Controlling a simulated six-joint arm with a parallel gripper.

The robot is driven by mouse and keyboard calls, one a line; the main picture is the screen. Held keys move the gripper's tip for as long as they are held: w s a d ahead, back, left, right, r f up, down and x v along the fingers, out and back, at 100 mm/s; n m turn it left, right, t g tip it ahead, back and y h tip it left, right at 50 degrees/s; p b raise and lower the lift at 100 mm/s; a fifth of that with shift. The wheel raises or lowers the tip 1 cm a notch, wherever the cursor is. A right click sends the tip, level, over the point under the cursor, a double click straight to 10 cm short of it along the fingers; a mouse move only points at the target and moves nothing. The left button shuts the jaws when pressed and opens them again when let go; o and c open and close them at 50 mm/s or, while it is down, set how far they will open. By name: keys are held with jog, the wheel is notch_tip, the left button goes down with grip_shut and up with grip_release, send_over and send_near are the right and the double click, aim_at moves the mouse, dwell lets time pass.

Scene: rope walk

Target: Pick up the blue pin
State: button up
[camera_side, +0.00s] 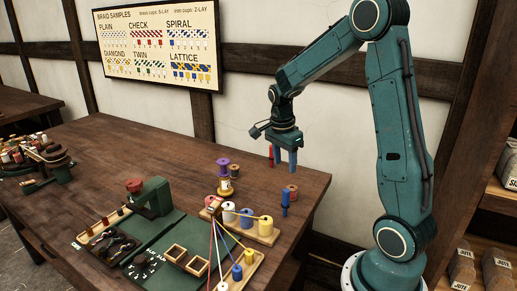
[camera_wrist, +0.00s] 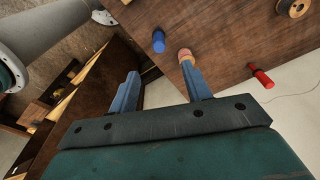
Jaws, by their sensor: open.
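The blue pin (camera_side: 285,198) stands upright near the right end of the wooden table in the side view. In the wrist view the blue pin (camera_wrist: 158,41) shows just beyond the gap between the fingertips, clear of both. My gripper (camera_side: 285,164) hangs above the table, higher than the pin and apart from it, fingers pointing down. In the wrist view my gripper (camera_wrist: 161,74) has its two blue-grey fingers spread wide with nothing between them.
A reddish spool (camera_side: 293,190) stands close behind the blue pin. A red pin (camera_side: 271,154) is near the far table edge. A purple-topped spool (camera_side: 223,167) and a wooden rack (camera_side: 265,238) with thread spools stand to the left. The table's right edge is close.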

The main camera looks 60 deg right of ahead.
aim_at(286, 190)
jog(key=shift+s+d+f, duration=0.1)
jog(key=shift+d+f, duration=0.05)
jog(key=shift+f, duration=1.25)
jog(key=shift+s+d+f, duration=0.1)
jog(key=shift+d+f, duration=0.05)
jog(key=shift+f, duration=1.3)
jog(key=shift+s+d+f, duration=0.1)
jog(key=shift+d+f, duration=0.05)
jog(key=shift+f, duration=1.25)
jog(key=shift+s+d+f, duration=0.1)
jog(key=shift+d+f, duration=0.05)
jog(key=shift+f, duration=1.15)
jog(key=shift+d+f, duration=0.1)
jog(key=shift+f, duration=1.15)
jog(key=shift+c, duration=0.2)
jog(key=c, duration=1)
